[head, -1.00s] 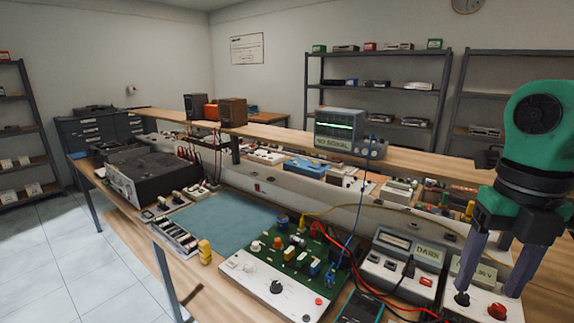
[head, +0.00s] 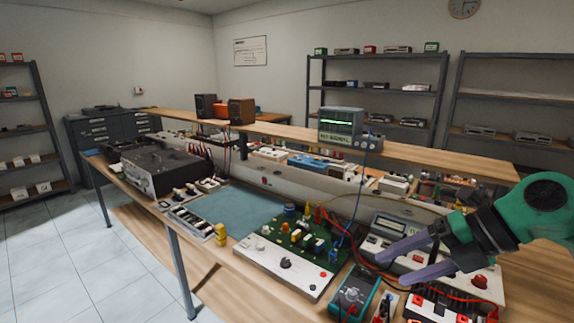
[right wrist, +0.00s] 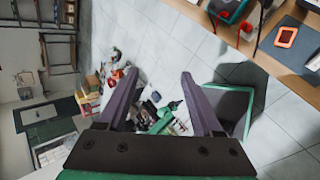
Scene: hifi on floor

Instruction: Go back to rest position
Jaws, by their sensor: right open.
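My right gripper (head: 395,267) is at the right of the head view, its two purple fingers spread apart and pointing left. It is open and I see nothing between the fingers. In that view it overlaps the bench instruments at the right end; I cannot tell its height above them. In the right wrist view the open fingers (right wrist: 158,76) point out over the tiled floor and scattered items. My left gripper is not in view.
The wooden bench holds a green circuit board (head: 300,236), a blue mat (head: 235,208), a black hi-fi unit (head: 165,170) and a teal multimeter (head: 354,292). An oscilloscope (head: 341,125) stands on the raised shelf. Tiled floor (head: 60,260) lies clear at left.

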